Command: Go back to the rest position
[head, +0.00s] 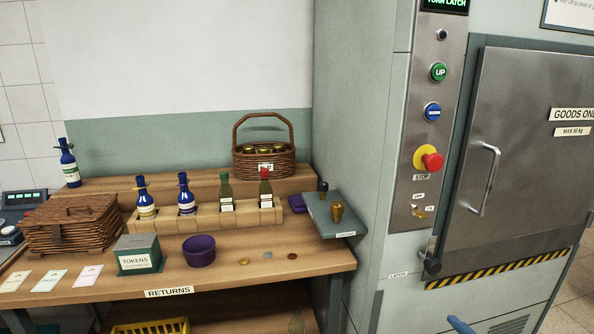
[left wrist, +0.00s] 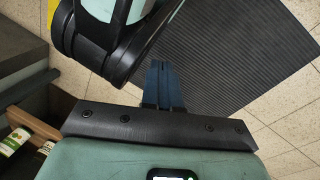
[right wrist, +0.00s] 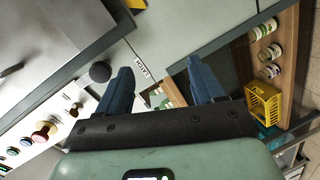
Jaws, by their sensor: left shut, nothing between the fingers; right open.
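My left gripper (left wrist: 163,72) shows in the left wrist view with its blue fingers together and nothing between them. It points down past a dark ribbed mat (left wrist: 230,65) on the tiled floor. My right gripper (right wrist: 161,78) shows in the right wrist view with its blue fingers wide apart and empty. It faces the lift's green side near the latch label (right wrist: 142,70), touching nothing that I can see. In the head view a blue finger of one gripper (head: 460,325) shows at the bottom edge; the left arm is out of that view.
The lift's latch lever (head: 430,262) and closed steel door (head: 515,150) stand at the right. The returns table (head: 215,282) at the left holds bottles, a wooden rack, baskets, a token box (head: 138,254) and a purple bowl (head: 199,251). A yellow crate (head: 150,327) sits below.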

